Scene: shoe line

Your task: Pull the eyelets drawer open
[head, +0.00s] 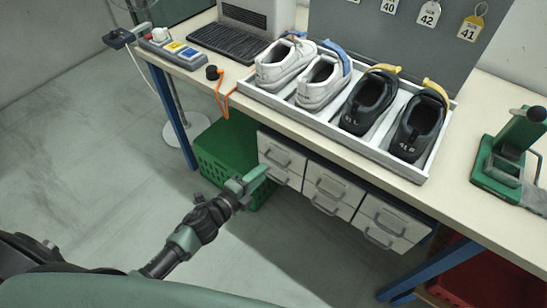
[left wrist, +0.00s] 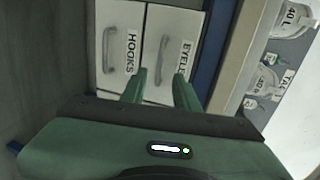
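The eyelets drawer (left wrist: 170,55) is the white front labelled "EYEL…" in the left wrist view, with a grey bar handle (left wrist: 161,55). It sits above the hooks drawer (left wrist: 119,45). In the head view it appears to be the upper left drawer (head: 282,152) under the bench, its label unreadable there. It looks closed. My left gripper (head: 256,176) is in front of the left drawer column. In the left wrist view its fingers (left wrist: 159,88) are apart and empty, roughly in line with the handle; contact cannot be made out. My right gripper is not in view.
Other white drawers (head: 333,185) continue to the right. A green crate (head: 222,160) stands on the floor behind my left gripper. The bench (head: 465,195) carries a white tray (head: 352,143) of shoes above the drawers. Blue legs (head: 172,115) stand at the sides. Floor in front is clear.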

